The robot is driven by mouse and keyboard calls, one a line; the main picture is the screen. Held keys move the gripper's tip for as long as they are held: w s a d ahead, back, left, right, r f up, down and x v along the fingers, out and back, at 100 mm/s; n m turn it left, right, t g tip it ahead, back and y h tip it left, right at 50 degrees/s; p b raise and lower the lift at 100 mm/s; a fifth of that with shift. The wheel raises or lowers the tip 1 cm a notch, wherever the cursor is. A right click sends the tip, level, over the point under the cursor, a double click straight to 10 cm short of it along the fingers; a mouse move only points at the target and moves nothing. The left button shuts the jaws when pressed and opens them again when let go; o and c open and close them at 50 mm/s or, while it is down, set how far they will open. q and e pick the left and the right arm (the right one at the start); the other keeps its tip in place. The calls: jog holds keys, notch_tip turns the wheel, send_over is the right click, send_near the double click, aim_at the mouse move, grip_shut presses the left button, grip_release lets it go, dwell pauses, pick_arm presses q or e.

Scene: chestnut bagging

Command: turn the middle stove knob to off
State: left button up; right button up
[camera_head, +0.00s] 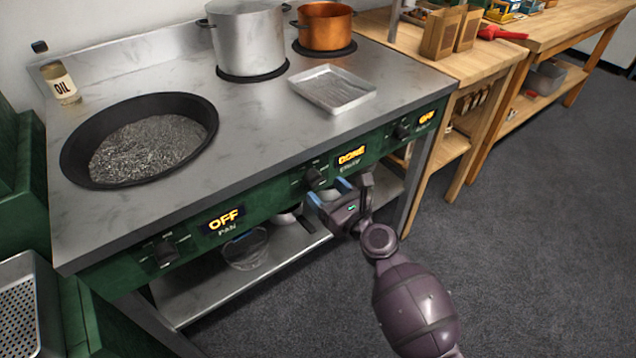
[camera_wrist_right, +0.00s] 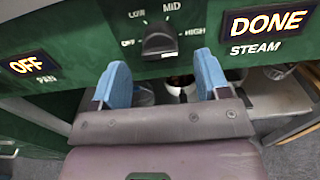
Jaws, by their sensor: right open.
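The middle stove knob (camera_head: 313,177) is a dark knob on the green front panel, beside a lit display (camera_head: 351,156) reading DONE, with STEAM under it. In the right wrist view the knob (camera_wrist_right: 159,41) sits under the labels OFF, LOW, MID and HIGH; its exact setting is hard to read. My right gripper (camera_head: 329,191) is open and empty, with its blue fingertips just in front of the panel. In the right wrist view the fingertips (camera_wrist_right: 161,70) are spread on either side below the knob, apart from it. My left gripper is not in view.
The left knob (camera_head: 165,252) has an OFF display for PAN (camera_head: 224,221). A right knob (camera_head: 402,131) is near the panel's far end. A wide black pan (camera_head: 72,161), a steel pot (camera_head: 246,40), a copper pot (camera_head: 325,27) and a metal tray (camera_head: 333,88) are on the stove.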

aim_at(319, 184)
jog(key=x, duration=0.3)
jog(key=shift+w+a+b, duration=0.2)
jog(key=shift+w+b, duration=0.1)
jog(key=shift+w, duration=0.05)
jog(key=c, duration=0.9)
jog(key=shift+c, duration=0.2)
